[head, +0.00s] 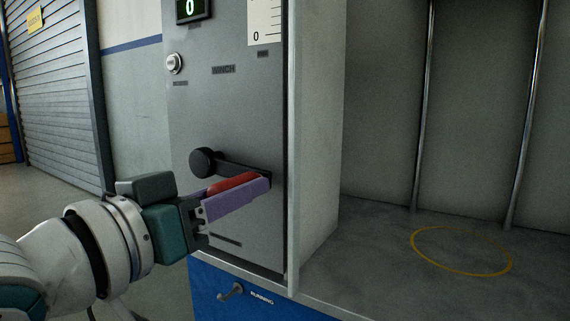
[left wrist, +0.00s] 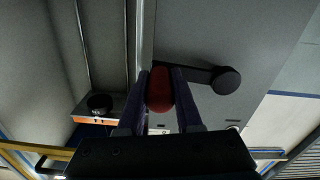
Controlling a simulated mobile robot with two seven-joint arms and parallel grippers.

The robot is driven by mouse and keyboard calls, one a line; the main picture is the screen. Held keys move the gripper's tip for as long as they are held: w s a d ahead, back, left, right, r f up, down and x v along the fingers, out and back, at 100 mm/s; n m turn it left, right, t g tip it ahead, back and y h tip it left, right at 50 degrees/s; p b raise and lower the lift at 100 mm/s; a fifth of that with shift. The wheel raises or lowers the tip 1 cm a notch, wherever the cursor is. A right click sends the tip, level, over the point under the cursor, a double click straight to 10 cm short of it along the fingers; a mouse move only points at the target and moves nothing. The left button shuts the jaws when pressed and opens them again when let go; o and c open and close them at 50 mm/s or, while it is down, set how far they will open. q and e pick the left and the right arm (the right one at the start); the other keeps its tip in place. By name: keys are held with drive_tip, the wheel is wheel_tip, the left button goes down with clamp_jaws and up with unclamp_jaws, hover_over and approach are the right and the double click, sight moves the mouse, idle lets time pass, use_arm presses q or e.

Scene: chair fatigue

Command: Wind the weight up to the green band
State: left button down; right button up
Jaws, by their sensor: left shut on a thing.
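The winch crank is on the grey panel in the head view. It has a round black end (head: 204,163) at the left and a black arm (head: 240,169) running right to a red handle (head: 233,184). My left gripper (head: 238,197), with purple fingers, is shut on the red handle. In the left wrist view the red handle (left wrist: 160,90) sits between the two fingers, with the crank arm (left wrist: 188,72) behind it. The green band does not show. I cannot clearly make out the weight.
A display (head: 192,9) reads 0 above a round white button (head: 174,63). A scale (head: 264,22) shows its 0 mark. Right of the panel is an open bay with two upright rods (head: 424,105) and a yellow floor ring (head: 461,251).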

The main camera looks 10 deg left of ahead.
use_arm(q)
drive_tip(key=shift+r+n+p, duration=0.6)
drive_tip(key=shift+r+p, duration=0.15)
drive_tip(key=shift+p, duration=0.05)
use_arm(e)
wheel_tip(320, 180, up, 3)
drive_tip(key=shift+f, duration=0.1)
use_arm(q)
drive_tip(key=shift+f, duration=0.1)
drive_tip(key=c, duration=0.6)
unclamp_jaws()
drive_tip(key=p+v, duration=0.2)
drive_tip(key=v, duration=0.6)
drive_tip(key=shift+s+a+p, duration=0.1)
drive_tip(key=shift+s+p, duration=0.25)
drive_tip(key=shift+s+a, duration=0.25)
drive_tip(key=shift+s, duration=0.35)
use_arm(e)
drive_tip(key=shift+r, duration=1.55)
